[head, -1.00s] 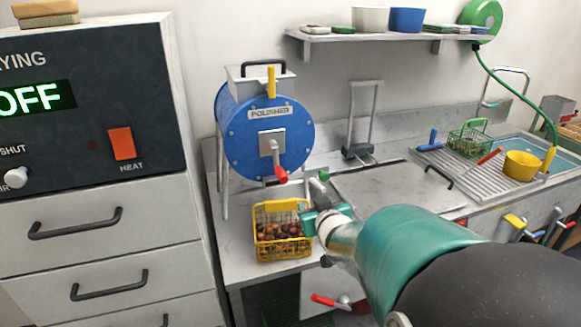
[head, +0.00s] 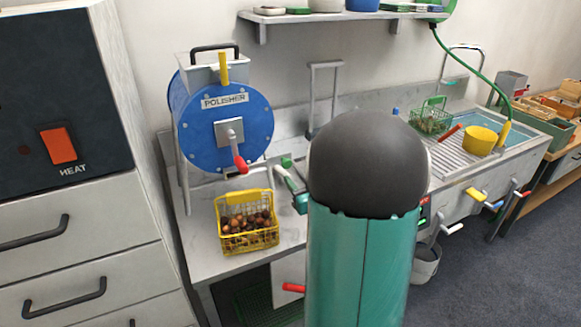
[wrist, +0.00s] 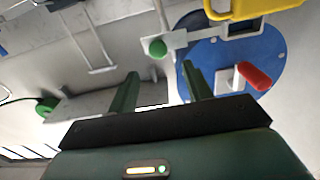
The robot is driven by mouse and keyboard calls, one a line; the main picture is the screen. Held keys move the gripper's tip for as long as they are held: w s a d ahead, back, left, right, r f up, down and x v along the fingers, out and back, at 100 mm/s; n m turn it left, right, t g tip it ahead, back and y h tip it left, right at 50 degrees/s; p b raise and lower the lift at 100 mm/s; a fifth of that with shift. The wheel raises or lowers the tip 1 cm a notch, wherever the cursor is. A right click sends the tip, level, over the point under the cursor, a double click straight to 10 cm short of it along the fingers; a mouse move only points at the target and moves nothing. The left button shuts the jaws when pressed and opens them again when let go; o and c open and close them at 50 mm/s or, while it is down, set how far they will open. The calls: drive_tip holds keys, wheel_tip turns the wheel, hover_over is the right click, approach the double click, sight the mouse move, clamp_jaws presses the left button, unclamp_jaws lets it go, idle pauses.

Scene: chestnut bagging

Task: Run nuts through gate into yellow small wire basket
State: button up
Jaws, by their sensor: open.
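The yellow wire basket (head: 232,243) stands upright on the counter below the blue polisher (head: 244,112), with brown nuts (head: 240,223) inside. A yellow edge, probably the basket (wrist: 238,9), shows at the top of the wrist view. A grey bar with a green knob (wrist: 157,47) lies in front of the polisher's face; I take it for the gate handle. My gripper (wrist: 160,88) is open and empty, with the knob beyond its fingertips, apart from them. In the head view my gripper (head: 290,180) is right of the basket, partly hidden by my arm.
The polisher has a red crank handle (head: 240,163) above the basket. A green wire basket (head: 431,121) and a yellow pot (head: 480,140) stand at the sink on the right. Drawers (head: 75,240) stand at left. A shelf (head: 345,15) runs along the wall.

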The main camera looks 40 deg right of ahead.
sight(288, 164)
drive_tip(key=x, duration=0.7)
drive_tip(key=shift+d+f, duration=0.1)
drive_tip(key=shift+d, duration=0.05)
drive_tip(key=shift+c, duration=0.4)
